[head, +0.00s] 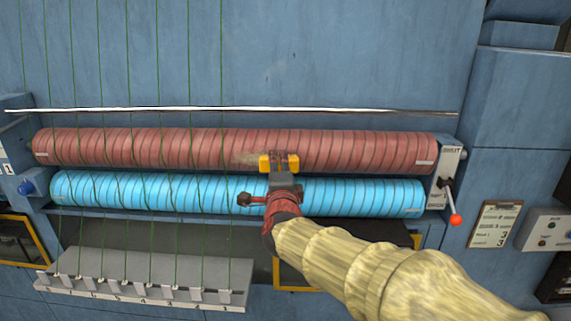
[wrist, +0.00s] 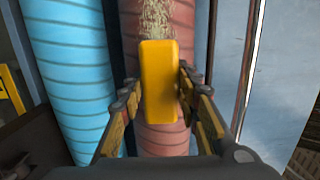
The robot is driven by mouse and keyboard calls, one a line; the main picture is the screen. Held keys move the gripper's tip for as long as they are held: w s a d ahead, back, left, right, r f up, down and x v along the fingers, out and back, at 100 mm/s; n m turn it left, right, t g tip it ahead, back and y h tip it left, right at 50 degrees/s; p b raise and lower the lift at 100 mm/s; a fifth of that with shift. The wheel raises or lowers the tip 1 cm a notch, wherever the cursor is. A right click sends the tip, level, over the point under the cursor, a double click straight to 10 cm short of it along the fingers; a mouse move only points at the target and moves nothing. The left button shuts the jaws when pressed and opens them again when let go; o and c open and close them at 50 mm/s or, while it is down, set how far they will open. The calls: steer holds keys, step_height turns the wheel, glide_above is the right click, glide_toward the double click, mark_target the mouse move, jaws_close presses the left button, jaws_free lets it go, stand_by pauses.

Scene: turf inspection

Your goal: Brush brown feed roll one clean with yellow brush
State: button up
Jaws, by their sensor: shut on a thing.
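The brown feed roll (head: 360,150) is the upper, reddish-brown ribbed roll; in the wrist view it (wrist: 170,35) runs up the middle. A pale, fuzzy patch of debris (head: 248,158) lies on it just left of the brush; it also shows above the brush in the wrist view (wrist: 157,18). My gripper (head: 283,172) is shut on the yellow brush (wrist: 158,82), with a finger on each side. The brush is in front of the roll's lower middle. Its bristles are hidden, so I cannot tell whether they touch the roll.
A blue ribbed roll (head: 130,193) lies just below the brown one. Green yarns (head: 72,60) hang across the left of both rolls down to a grey numbered bar (head: 150,280). A lever with a red knob (head: 456,220) is at the right end. A metal rod (head: 330,111) runs above.

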mark_target(230, 158)
steer(key=shift+w+a+p, duration=0.15)
steer(key=shift+a, duration=1.65)
steer(key=shift+w+a+p, duration=0.1)
steer(key=shift+a+p, duration=0.05)
steer(key=shift+a, duration=1.6)
steer(key=shift+w+a, duration=0.1)
steer(key=shift+a, duration=3.05)
steer(key=shift+d+f+b, duration=0.15)
steer(key=shift+d+b, duration=2.15)
steer(key=shift+d, duration=1)
steer(key=shift+d, duration=0.1)
steer(key=shift+s+d+b, duration=0.15)
steer(key=shift+d+b, duration=1.35)
steer(key=shift+d, duration=0.85)
steer(key=shift+s+d+b, duration=0.15)
steer(key=shift+d+b, duration=1.3)
steer(key=shift+d, duration=0.9)
